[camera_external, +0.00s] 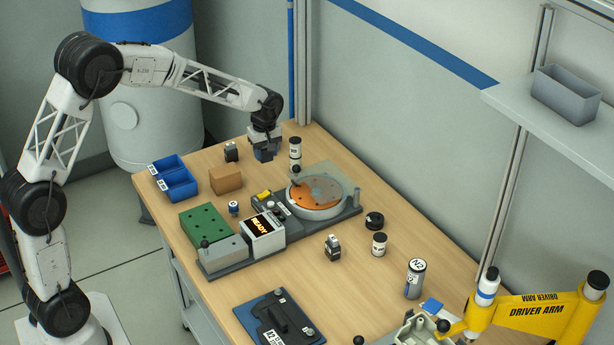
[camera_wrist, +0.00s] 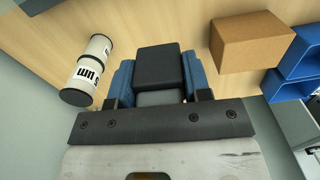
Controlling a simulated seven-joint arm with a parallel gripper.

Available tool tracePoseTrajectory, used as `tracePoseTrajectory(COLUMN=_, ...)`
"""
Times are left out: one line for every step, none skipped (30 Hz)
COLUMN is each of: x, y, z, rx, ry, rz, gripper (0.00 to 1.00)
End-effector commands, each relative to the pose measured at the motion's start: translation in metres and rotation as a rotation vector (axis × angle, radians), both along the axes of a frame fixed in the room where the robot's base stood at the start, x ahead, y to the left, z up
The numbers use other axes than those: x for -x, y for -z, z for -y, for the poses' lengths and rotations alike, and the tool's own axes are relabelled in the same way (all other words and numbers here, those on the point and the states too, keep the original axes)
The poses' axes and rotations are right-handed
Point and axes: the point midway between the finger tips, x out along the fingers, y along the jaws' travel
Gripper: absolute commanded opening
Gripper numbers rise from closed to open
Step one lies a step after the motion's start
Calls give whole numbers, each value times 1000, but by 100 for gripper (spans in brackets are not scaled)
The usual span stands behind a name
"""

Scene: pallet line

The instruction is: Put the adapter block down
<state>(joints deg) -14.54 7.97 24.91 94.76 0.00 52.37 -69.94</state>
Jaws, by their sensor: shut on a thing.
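The adapter block, a dark grey block (camera_wrist: 158,68), sits between the blue fingers of my gripper (camera_wrist: 159,82) in the wrist view. The fingers are shut on its two sides. In the external view my gripper (camera_external: 265,153) points down over the far left part of the table, left of a white-and-black canister (camera_external: 295,152). The block is mostly hidden there by the fingers. I cannot tell whether its underside touches the table.
A cardboard box (camera_external: 226,179) and blue bins (camera_external: 178,184) stand nearby on the left. A small dark-and-silver block (camera_external: 231,151) is left of my gripper. A fixture with a round orange-and-grey plate (camera_external: 303,196) lies in front.

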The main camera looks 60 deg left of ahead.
Motion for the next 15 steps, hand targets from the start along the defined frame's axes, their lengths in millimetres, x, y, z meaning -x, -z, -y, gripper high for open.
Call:
tracePoseTrajectory(x=0, y=0, z=0, rx=0, ry=0, rz=0, gripper=20)
tracePoseTrajectory(x=0, y=0, z=0, rx=0, ry=0, rz=0, gripper=20)
tracePoseTrajectory(x=0, y=0, z=0, rx=0, ry=0, rz=0, gripper=20)
tracePoseTrajectory(x=0, y=0, z=0, rx=0, ry=0, rz=0, gripper=20)
tracePoseTrajectory(x=0, y=0, z=0, rx=0, ry=0, rz=0, gripper=20)
tracePoseTrajectory(x=0, y=0, z=0, rx=0, ry=0, rz=0, gripper=20)
tracePoseTrajectory(x=0, y=0, z=0, rx=0, ry=0, rz=0, gripper=20)
tracePoseTrajectory(x=0, y=0, z=0, rx=0, ry=0, rz=0, gripper=20)
tracePoseTrajectory(x=0, y=0, z=0, rx=0, ry=0, rz=0, gripper=20)
tracePoseTrajectory(x=0, y=0, z=0, rx=0, ry=0, rz=0, gripper=20)
tracePoseTrajectory(x=0, y=0, z=-1, rx=0, ry=-1, rz=0, gripper=20)
tracePoseTrajectory(x=0, y=0, z=-1, rx=0, ry=-1, rz=1, gripper=20)
tracePoseTrajectory(x=1, y=-1, z=-3, rx=0, ry=-2, rz=1, gripper=20)
tracePoseTrajectory(x=1, y=-1, z=-4, rx=0, ry=-4, rz=1, gripper=20)
tracePoseTrajectory(x=2, y=-2, z=-7, rx=0, ry=-6, rz=1, gripper=20)
